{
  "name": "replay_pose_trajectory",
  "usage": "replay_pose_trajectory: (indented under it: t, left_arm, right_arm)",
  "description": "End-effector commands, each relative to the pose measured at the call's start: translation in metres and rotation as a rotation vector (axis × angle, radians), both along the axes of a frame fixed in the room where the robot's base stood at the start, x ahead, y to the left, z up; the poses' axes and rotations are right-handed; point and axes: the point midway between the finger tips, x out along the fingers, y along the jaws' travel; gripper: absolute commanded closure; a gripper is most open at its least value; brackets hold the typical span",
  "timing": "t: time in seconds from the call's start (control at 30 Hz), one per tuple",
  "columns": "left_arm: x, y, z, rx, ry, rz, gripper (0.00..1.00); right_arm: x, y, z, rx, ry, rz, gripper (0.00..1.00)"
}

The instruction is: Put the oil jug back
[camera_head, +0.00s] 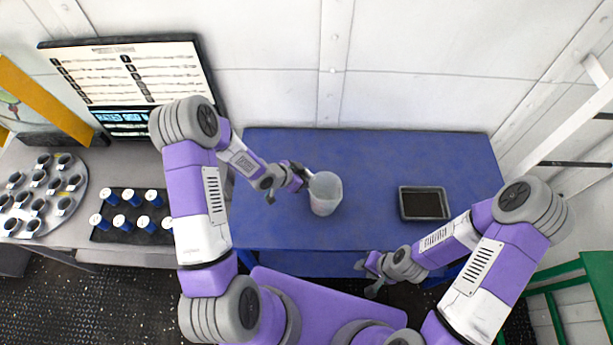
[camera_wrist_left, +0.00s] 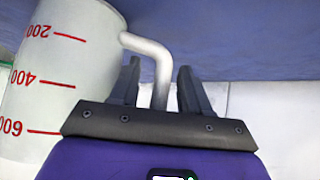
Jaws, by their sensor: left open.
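The oil jug (camera_head: 325,195) is a whitish translucent vessel standing on the blue table (camera_head: 285,228), left of its middle. In the left wrist view the jug (camera_wrist_left: 62,75) fills the left side, with red marks 200, 400 and 600. Its pale handle (camera_wrist_left: 150,48) runs down between the two dark fingers of my left gripper (camera_wrist_left: 157,90). That gripper is open, with a finger on each side of the handle and a gap to at least one. In the head view my left gripper (camera_head: 290,184) is beside the jug's left side. My right gripper (camera_head: 367,279) is open and empty at the table's front edge.
A dark rectangular tray (camera_head: 424,190) sits on the table's right part. On the grey counter at left are a round plate of cups (camera_head: 78,187), a black rack of blue-and-white canisters (camera_head: 115,236) and a sign board (camera_head: 60,72). The table between jug and tray is clear.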

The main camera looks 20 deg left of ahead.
Motion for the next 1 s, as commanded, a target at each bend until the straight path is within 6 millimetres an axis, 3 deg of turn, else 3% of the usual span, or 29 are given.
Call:
replay_pose_trajectory:
  t: [0.17,0.6,1.0]
  left_arm:
    - [-0.006,0.008,0.014,0.001,-0.002,0.004,0.54]
    - [-0.053,0.049,0.078,0.000,-0.002,0.003,0.54]
    - [-0.063,0.056,0.088,-0.001,-0.001,0.000,0.54]
  right_arm:
    - [0.000,0.000,0.005,0.000,0.000,0.000,0.63]
    - [0.000,0.000,0.025,0.000,0.000,0.000,0.63]
    - [0.000,0.000,0.028,0.000,0.000,0.000,0.63]
